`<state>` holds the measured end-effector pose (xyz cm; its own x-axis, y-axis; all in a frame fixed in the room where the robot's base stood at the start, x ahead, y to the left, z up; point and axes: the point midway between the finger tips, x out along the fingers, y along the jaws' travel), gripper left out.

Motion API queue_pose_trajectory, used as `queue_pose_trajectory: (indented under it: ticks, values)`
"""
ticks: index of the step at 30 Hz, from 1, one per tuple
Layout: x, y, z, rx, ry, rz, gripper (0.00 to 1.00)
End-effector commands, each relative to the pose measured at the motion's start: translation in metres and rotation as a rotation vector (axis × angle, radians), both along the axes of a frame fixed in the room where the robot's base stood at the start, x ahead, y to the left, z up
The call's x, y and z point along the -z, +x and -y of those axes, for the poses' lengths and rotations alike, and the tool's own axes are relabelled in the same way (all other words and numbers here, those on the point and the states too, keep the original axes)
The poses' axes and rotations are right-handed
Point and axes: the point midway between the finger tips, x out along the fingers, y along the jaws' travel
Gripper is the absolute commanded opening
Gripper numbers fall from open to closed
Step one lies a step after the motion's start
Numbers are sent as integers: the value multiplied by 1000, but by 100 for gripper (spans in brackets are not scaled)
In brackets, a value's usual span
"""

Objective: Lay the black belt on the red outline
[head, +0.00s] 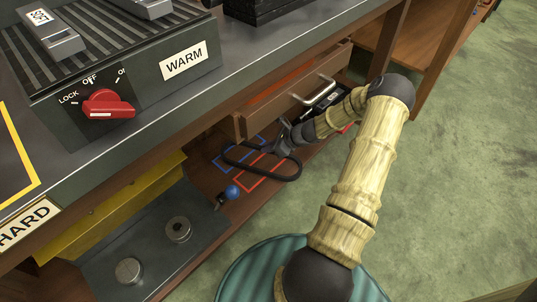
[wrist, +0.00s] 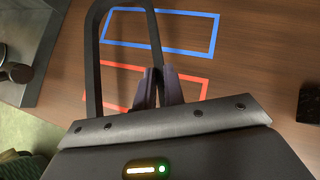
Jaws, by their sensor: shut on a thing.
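The black belt is a closed loop; in the head view its near strand (head: 262,176) crosses the red outline (head: 262,181) and its far part reaches the blue outline (head: 224,162). In the wrist view the belt (wrist: 94,60) stands as a tall loop running over both the red outline (wrist: 201,79) and the blue outline (wrist: 216,32). My gripper (head: 284,140) is shut on the belt at its right side, over the lower shelf; its fingertips (wrist: 160,75) show close together in the wrist view. Whether the belt touches the shelf is unclear.
An open wooden drawer (head: 295,98) with a metal handle hangs just above my gripper. A blue knob (head: 232,192) and a dark metal plate (head: 150,245) with round studs lie left of the outlines. A black object (wrist: 308,104) sits at the right in the wrist view.

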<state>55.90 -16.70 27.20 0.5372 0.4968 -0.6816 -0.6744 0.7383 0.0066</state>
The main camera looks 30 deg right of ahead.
Motion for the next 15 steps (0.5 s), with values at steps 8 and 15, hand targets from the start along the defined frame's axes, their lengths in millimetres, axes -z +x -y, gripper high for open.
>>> queue_pose_trajectory:
  ticks: [8,15]
  values:
    - [28,0,0,1,1,0,0]
    - [38,0,0,0,1,1,0]
